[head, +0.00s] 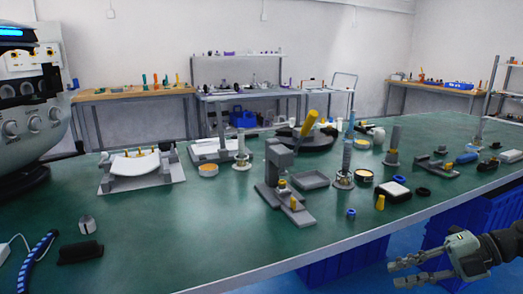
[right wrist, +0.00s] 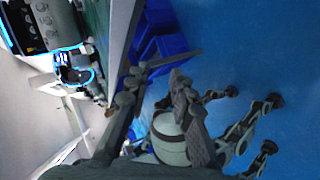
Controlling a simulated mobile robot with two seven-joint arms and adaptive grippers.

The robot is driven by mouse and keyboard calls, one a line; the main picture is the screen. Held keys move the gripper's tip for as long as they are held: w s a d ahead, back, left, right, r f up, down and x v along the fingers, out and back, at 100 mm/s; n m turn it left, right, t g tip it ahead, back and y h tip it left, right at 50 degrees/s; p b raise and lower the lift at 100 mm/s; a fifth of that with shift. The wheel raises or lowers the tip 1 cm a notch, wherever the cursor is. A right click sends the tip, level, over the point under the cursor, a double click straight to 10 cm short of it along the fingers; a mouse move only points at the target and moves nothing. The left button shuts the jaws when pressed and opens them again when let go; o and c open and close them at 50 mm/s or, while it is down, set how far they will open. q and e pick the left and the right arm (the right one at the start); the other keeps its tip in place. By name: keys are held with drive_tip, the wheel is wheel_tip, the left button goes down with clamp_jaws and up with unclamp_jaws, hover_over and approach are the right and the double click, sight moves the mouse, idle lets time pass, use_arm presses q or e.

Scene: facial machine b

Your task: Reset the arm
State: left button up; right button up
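My right gripper (head: 393,275) is at the lower right of the head view, off the front edge of the green table (head: 230,250). Its two fingers point left and stand apart with nothing between them. In the right wrist view the same gripper (right wrist: 160,78) shows its fingers spread over the blue floor. My left gripper shows in neither view. The task names no other object.
A grey machine with knobs (head: 35,120) stands at the far left. The tabletop holds a grey press stand (head: 270,175), a white curved holder (head: 135,165) and several small parts. Blue bins (head: 345,263) sit under the table edge, close to my right gripper.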

drive_tip(key=w+d+r+m+t, duration=0.5)
drive_tip(key=w+r+t, duration=0.6)
drive_tip(key=w+r, duration=0.15)
drive_tip(key=w+d+r+m+t+h, duration=0.3)
drive_tip(key=w+d+m+t+h, duration=0.15)
drive_tip(key=d+m+h, duration=0.45)
drive_tip(key=s+d+f+m+g+h, duration=0.1)
drive_tip(key=d+f+m+g+h, duration=0.25)
drive_tip(key=d+m+h, duration=0.85)
drive_tip(key=s+d+f+g, duration=0.5)
drive_tip(key=d+f, duration=0.2)
drive_tip(key=d, duration=0.1)
drive_tip(key=s+a+f+g+y, duration=0.1)
drive_tip(key=s+a+f, duration=0.35)
drive_tip(key=f, duration=0.65)
drive_tip(key=s+a+f+g+y, duration=0.2)
drive_tip(key=s+a+f, duration=0.3)
drive_tip(key=f, duration=0.6)
drive_tip(key=s+a+f+g+y, duration=0.1)
drive_tip(key=s+a+f, duration=0.4)
drive_tip(key=f, duration=0.6)
drive_tip(key=s+a+f+g+y, duration=0.2)
drive_tip(key=s+a+f, duration=0.7)
drive_tip(key=s+a, duration=0.2)
drive_tip(key=s+a+f+m+g+y, duration=0.1)
drive_tip(key=s+a+f+g+y, duration=0.1)
drive_tip(key=s+a+f, duration=0.7)
drive_tip(key=s+a, duration=0.2)
drive_tip(key=a, duration=0.2)
drive_tip(key=shift+s, duration=0.4)
